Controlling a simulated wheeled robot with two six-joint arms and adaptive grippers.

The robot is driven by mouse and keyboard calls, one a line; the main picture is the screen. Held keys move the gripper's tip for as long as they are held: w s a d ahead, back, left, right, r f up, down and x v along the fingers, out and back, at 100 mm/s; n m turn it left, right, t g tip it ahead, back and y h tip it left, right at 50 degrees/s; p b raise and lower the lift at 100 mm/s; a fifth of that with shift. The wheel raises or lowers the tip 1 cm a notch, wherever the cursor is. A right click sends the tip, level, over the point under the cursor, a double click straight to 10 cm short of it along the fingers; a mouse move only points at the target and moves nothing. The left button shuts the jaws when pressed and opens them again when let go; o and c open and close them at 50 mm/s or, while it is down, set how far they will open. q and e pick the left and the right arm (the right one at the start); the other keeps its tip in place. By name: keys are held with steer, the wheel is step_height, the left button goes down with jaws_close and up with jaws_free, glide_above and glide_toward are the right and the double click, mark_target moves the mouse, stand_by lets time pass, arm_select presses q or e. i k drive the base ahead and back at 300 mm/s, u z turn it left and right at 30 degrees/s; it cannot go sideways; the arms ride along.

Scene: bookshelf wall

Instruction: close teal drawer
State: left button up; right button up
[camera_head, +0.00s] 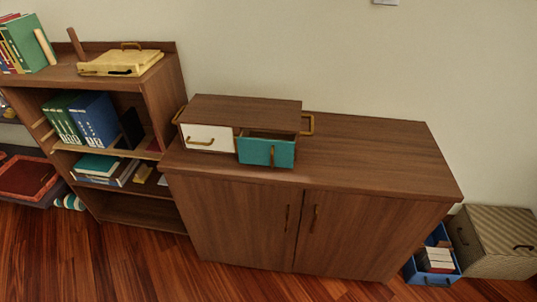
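The teal drawer (266,153) is pulled partly out of the small brown drawer box (245,110), and its dark inside shows behind the front panel. Neither of my grippers is in view.
A bookshelf (166,95) with books and a yellow case (122,63) stands to the left. A blue bin (432,277) and a striped box (495,240) are on the floor at the right. The cabinet top right of the drawer box is clear.

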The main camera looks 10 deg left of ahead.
mark_target(272, 149)
steer(key=u, duration=0.1)
steer(key=k, duration=0.95)
steer(key=z, duration=0.9)
steer(key=i, duration=0.95)
steer(key=u, duration=0.15)
